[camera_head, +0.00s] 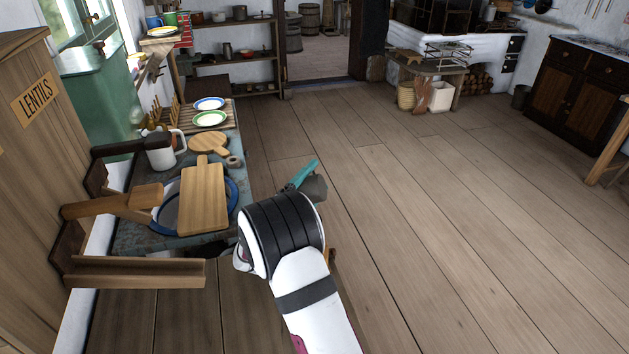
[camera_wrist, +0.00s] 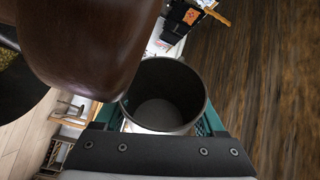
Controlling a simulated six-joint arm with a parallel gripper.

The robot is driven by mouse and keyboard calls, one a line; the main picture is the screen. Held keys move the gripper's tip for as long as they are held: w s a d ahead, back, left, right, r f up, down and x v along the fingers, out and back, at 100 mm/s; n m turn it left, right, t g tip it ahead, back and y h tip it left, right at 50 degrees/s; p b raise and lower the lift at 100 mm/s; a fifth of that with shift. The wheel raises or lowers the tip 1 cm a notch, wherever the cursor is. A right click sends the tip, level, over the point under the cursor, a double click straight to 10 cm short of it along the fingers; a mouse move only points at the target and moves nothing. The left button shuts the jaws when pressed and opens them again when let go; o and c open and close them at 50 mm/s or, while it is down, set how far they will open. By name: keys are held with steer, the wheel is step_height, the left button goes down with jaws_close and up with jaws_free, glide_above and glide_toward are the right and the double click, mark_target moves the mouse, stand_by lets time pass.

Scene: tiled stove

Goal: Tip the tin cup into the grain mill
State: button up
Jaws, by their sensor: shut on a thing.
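In the wrist view the tin cup (camera_wrist: 163,85) is a dark grey round vessel held between my gripper's teal fingers (camera_wrist: 162,118). I look into its mouth; the inside looks plain grey, with no contents I can make out. In the head view the cup (camera_head: 317,189) shows as a small dark grey shape at my gripper (camera_head: 306,180), partly hidden by my wrist. A large dark brown rounded body (camera_wrist: 85,45) is close beside the cup in the wrist view. A dark round opening with yellowish grainy stuff (camera_wrist: 15,75) shows at the left edge. I cannot tell whether these belong to the grain mill.
A blue-topped table (camera_head: 140,236) at left holds a cutting board (camera_head: 202,198), a white mug (camera_head: 165,152) and plates (camera_head: 209,118). A wooden cabinet labelled LENTILS (camera_head: 36,98) has wooden parts (camera_head: 135,272) jutting out. The plank floor at right (camera_head: 450,200) is largely clear.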

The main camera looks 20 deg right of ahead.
mark_target(325, 189)
steer(key=m, duration=0.2)
steer(key=d+f+m+g+y, duration=0.1)
steer(key=m, duration=0.1)
steer(key=d+f+m+y, duration=0.1)
steer(key=m, duration=0.1)
steer(key=shift+s+f, duration=0.2)
steer(key=shift+s, duration=0.2)
steer(key=m+y, duration=0.1)
steer(key=m, duration=0.1)
steer(key=shift+r+m+g+y, duration=0.2)
steer(key=shift+m+g+y, duration=0.1)
steer(key=shift+y, duration=0.1)
steer(key=shift+m+y, duration=0.6)
steer(key=shift+m, duration=0.3)
steer(key=m+y, duration=0.1)
steer(key=m, duration=0.1)
steer(key=a+m+t+y, duration=0.1)
steer(key=m, duration=0.1)
steer(key=a+f+m+y, duration=0.1)
steer(key=y, duration=0.1)
steer(key=shift+w+f+m, duration=0.1)
steer(key=shift+w+m, duration=0.3)
steer(key=shift+r, duration=3)
